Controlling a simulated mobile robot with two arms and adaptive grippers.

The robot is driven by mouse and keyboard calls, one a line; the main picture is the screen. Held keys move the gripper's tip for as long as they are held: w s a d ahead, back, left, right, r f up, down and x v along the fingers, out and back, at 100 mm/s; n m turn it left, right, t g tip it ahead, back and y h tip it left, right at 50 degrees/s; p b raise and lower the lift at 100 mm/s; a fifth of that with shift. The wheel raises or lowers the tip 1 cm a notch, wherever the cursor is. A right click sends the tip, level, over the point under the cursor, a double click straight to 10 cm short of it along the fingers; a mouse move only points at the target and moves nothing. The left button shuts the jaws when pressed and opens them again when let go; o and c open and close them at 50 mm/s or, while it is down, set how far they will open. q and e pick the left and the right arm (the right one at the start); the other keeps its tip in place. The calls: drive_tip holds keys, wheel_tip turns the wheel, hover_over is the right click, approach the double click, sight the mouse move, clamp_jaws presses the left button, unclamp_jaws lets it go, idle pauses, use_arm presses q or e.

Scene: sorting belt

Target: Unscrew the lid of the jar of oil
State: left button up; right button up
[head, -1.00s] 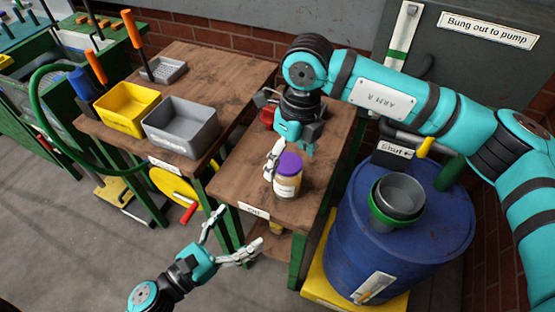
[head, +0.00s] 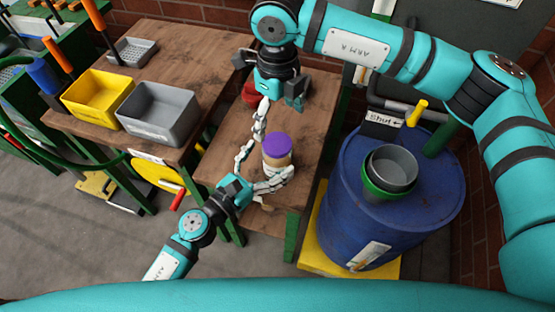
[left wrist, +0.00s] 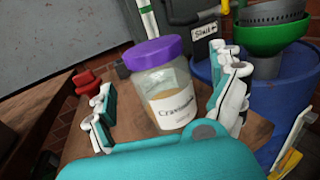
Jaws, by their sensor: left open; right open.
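The jar (head: 277,160) stands upright on the small wooden table, with a purple lid (head: 276,143) on it. In the left wrist view the jar (left wrist: 163,95) is clear with yellowish-brown contents; its white label starts "Cra" and I cannot read the rest. My left gripper (head: 266,168) is open, with a finger on either side of the jar; I cannot tell whether they touch it. Its fingers show left and right of the jar in the left wrist view (left wrist: 168,100). My right gripper (head: 280,115) is open and empty, behind and above the lid.
A red object (head: 249,93) lies at the table's back left. A yellow bin (head: 97,92) and a grey bin (head: 160,112) sit on the left bench.

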sight(277, 151)
use_arm(q)
drive_tip(key=shift+x, duration=1.9)
use_arm(e)
drive_tip(key=shift+w, duration=0.1)
use_arm(q)
drive_tip(key=shift+c, duration=0.4)
